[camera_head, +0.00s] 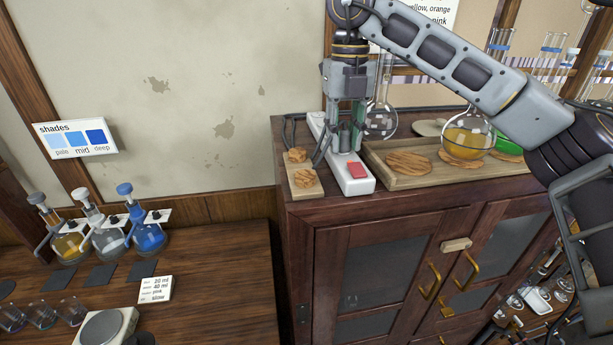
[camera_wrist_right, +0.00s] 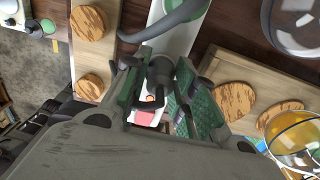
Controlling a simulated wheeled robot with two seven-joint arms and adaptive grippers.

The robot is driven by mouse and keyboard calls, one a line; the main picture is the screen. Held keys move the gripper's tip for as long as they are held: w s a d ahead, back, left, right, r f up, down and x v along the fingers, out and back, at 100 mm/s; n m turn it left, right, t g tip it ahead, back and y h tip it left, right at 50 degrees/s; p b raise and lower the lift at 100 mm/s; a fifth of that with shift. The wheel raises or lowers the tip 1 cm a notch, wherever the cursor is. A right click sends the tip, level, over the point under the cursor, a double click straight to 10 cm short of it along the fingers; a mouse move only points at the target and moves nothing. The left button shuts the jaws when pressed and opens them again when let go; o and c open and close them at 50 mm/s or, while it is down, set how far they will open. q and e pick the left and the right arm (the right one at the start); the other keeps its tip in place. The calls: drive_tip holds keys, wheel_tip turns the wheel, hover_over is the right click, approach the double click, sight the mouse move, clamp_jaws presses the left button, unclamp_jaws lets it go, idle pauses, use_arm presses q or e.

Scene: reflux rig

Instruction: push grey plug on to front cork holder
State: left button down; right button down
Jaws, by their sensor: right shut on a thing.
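My right gripper (camera_head: 345,133) points down over the white power strip (camera_head: 355,186) on the cabinet top. In the wrist view its green-padded fingers (camera_wrist_right: 160,82) are shut on the dark grey plug (camera_wrist_right: 160,68). The plug is over the strip; I cannot tell whether it sits in a socket. Left of the strip is a pale wooden holder board (camera_head: 312,190) with two corks. The front cork (camera_head: 304,179) is nearer the cabinet's front edge and the rear cork (camera_head: 296,155) is behind it. Both show left of the gripper in the wrist view, the front one (camera_wrist_right: 89,87) lower. My left gripper is out of view.
A red switch (camera_head: 357,170) is at the strip's near end. A grey cable (camera_wrist_right: 165,24) crosses above the strip. A wooden tray (camera_head: 395,184) with cork rings and a yellow flask (camera_head: 466,140) stands on the right. A clear flask (camera_head: 381,120) is close behind the gripper.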

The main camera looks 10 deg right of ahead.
drive_tip(key=shift+r+p, duration=0.3)
drive_tip(key=shift+r, duration=0.25)
drive_tip(key=shift+r+p, duration=2.45)
drive_tip(key=s+a, duration=0.2)
drive_tip(key=a, duration=0.1)
drive_tip(key=s+a+b, duration=0.1)
drive_tip(key=s+a, duration=0.1)
drive_tip(key=a, duration=0.1)
drive_tip(key=s+a+b, duration=0.1)
drive_tip(key=s+a, duration=0.2)
drive_tip(key=shift+f, duration=0.4)
drive_tip(key=b, duration=0.3)
hover_over(305, 174)
drive_tip(key=shift+f, duration=2.05)
drive_tip(key=shift+f+b, duration=0.9)
drive_tip(key=shift+b, duration=0.05)
idle(0.3)
